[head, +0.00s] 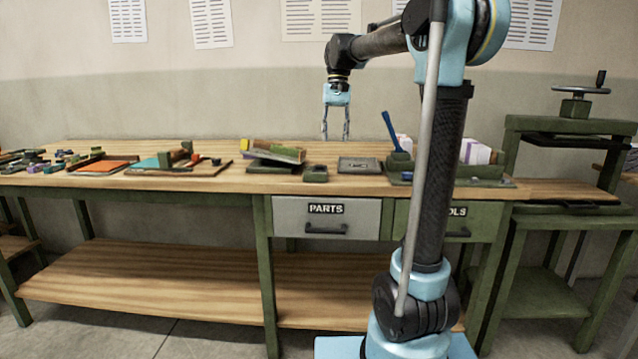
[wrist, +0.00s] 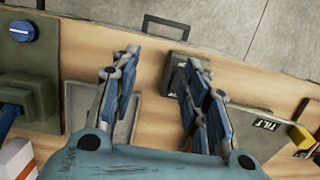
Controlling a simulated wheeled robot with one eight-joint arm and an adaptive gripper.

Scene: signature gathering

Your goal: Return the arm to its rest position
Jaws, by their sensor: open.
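My gripper (head: 336,122) hangs from my blue and black arm, pointing down above the workbench (head: 230,180) in the head view. In the wrist view my gripper (wrist: 155,100) has its two blue-padded fingers spread apart with nothing between them. Below it lies a flat grey plate (head: 360,165), which also shows in the wrist view (wrist: 120,119), partly hidden by a finger. A gap shows between the fingertips and the bench top in the head view.
A small green block (head: 316,173) and a tilted tray (head: 275,152) stand left of the plate. A blue-handled tool (head: 391,131) and a green holder (head: 460,170) are to the right. Trays with orange (head: 103,167) and teal pieces lie farther left. A press (head: 575,120) stands at the right.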

